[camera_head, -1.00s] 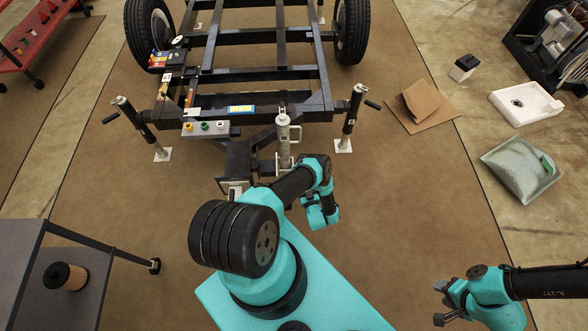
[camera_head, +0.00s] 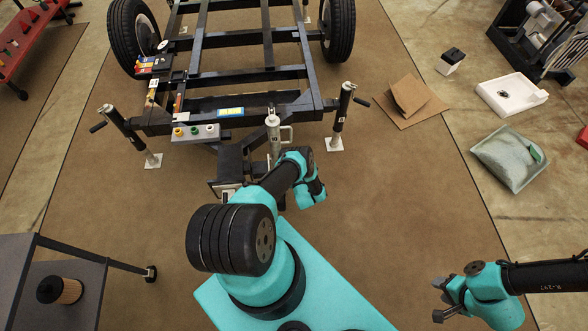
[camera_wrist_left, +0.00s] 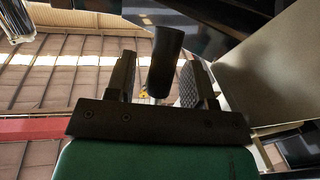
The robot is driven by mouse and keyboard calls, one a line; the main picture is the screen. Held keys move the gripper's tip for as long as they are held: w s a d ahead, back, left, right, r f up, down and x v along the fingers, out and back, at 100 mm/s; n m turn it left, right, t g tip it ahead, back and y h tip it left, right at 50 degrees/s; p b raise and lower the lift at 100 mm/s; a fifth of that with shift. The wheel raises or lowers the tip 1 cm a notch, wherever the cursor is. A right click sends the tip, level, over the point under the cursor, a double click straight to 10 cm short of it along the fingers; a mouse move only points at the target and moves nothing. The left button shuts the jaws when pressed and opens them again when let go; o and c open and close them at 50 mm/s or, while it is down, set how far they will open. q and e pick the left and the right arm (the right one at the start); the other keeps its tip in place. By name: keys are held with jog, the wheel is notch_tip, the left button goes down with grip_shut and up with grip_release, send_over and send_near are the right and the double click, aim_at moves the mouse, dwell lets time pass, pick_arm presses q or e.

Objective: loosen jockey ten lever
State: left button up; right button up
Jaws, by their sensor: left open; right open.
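The grey jockey tube (camera_head: 272,130) stands upright at the front of the trailer's dark frame. In the left wrist view a dark rounded lever (camera_wrist_left: 165,60) hangs between the two fingers of my left gripper (camera_wrist_left: 156,75). The fingers are open, with a visible gap to the left of the lever and a smaller one to the right. In the head view my left gripper is hidden at the end of the arm, near the jockey tube's lower part. My right gripper (camera_head: 440,300) is open and empty at lower right, far from the trailer.
Two side stands (camera_head: 130,135) (camera_head: 342,117) flank the trailer front. A control box (camera_head: 195,133) with coloured buttons sits left of the tube. A grey cart (camera_head: 85,290) is at lower left. Cardboard (camera_head: 410,100) and a green-grey tray (camera_head: 510,157) lie right. The brown mat is clear between them.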

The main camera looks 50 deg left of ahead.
pick_arm(q)
jog(key=shift+c, duration=0.3)
grip_shut()
jog(key=shift+w+a+r+y, duration=0.15)
jog(key=shift+w+a+y, duration=0.15)
jog(key=shift+y, duration=0.4)
jog(key=shift+o, duration=0.3)
grip_release()
